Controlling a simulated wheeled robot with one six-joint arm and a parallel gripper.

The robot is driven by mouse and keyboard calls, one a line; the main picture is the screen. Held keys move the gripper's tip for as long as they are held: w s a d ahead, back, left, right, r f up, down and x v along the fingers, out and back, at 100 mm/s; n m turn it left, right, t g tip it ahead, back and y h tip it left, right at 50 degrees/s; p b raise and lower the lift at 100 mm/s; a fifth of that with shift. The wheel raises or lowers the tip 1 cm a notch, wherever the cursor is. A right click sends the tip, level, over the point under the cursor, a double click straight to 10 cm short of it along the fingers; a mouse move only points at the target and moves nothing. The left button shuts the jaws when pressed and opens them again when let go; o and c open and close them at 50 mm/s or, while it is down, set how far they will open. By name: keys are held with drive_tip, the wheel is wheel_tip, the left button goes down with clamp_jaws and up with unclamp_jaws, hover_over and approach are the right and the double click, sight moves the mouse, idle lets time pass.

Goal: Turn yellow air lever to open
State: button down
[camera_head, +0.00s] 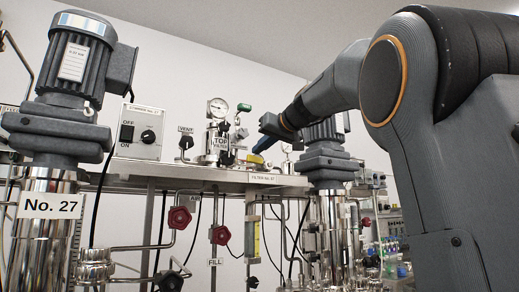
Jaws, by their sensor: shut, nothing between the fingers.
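The yellow lever (255,159) shows as a small yellow piece low on the shelf top, just right of the gauge assembly. My gripper (262,146) reaches in from the right, with its tip close above the yellow lever. It is shut with nothing held. A blue piece lies against the tip, and I cannot tell whether it belongs to the gripper. Whether the tip touches the lever is too small to tell. The lever's pivot is hidden.
A pressure gauge (217,108) and a green handle (244,107) stand left of my gripper. Red handwheels (179,218) hang below the shelf edge (180,181). Another column stands behind my arm.

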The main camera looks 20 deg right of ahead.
drive_tip(key=s+d+r+b, duration=0.1)
drive_tip(key=s+d+r, duration=0.1)
drive_tip(key=s+r, duration=0.4)
drive_tip(key=shift+f+v, duration=0.4)
drive_tip(key=shift+v, duration=1.3)
drive_tip(key=shift+s, duration=0.1)
